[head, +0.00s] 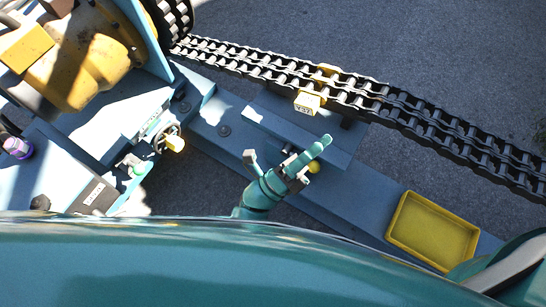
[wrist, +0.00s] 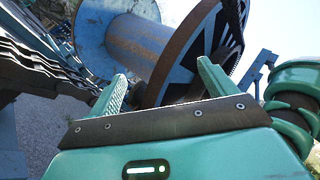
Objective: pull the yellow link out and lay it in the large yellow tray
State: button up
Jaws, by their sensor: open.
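The yellow link (head: 326,71) sits in the black roller chain at the upper middle of the head view. A pale yellow block with dark marking (head: 307,102) is at the chain's near edge just below it. My gripper (head: 288,148) is open, with nothing seen between its fingers, below and a little left of the link and apart from it. In the wrist view the open fingers (wrist: 163,85) point toward a large blue reel; the yellow link cannot be made out there. The yellow tray (head: 392,232) lies at the lower right of the head view and looks empty.
The chain (head: 425,112) runs from the toothed wheel at upper left to the right edge. A blue beam (head: 232,130) lies below it. A handwheel (head: 168,138) and yellow machinery (head: 90,70) stand left.

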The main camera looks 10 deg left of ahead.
jog(key=w+a+f+m+y+b, duration=0.1)
jog(key=a+f+y, duration=0.1)
jog(key=f+y, duration=0.25)
jog(key=w+a+f+y+b, duration=0.1)
jog(key=a+f+y, duration=0.2)
jog(key=f, duration=0.2)
jog(key=m+y, duration=0.5)
send_near(302, 106)
jog(key=shift+m+g, duration=0.3)
jog(key=shift+g, duration=0.1)
jog(key=x, duration=0.4)
jog(key=b+x, duration=0.1)
jog(key=x, duration=0.6)
jog(key=shift+w+d+r+b, duration=0.1)
jog(key=shift+w+r+b, duration=0.2)
jog(key=shift+w+r, duration=0.1)
jog(key=shift+c, duration=0.4)
jog(key=c, duration=1.3)
jog(key=shift+b+v, duration=0.55)
jog(key=shift+v, duration=7.2)
jog(key=shift+r, duration=0.1)
jog(key=shift+r+p, duration=2.7)
jog(key=shift+r, duration=1.75)
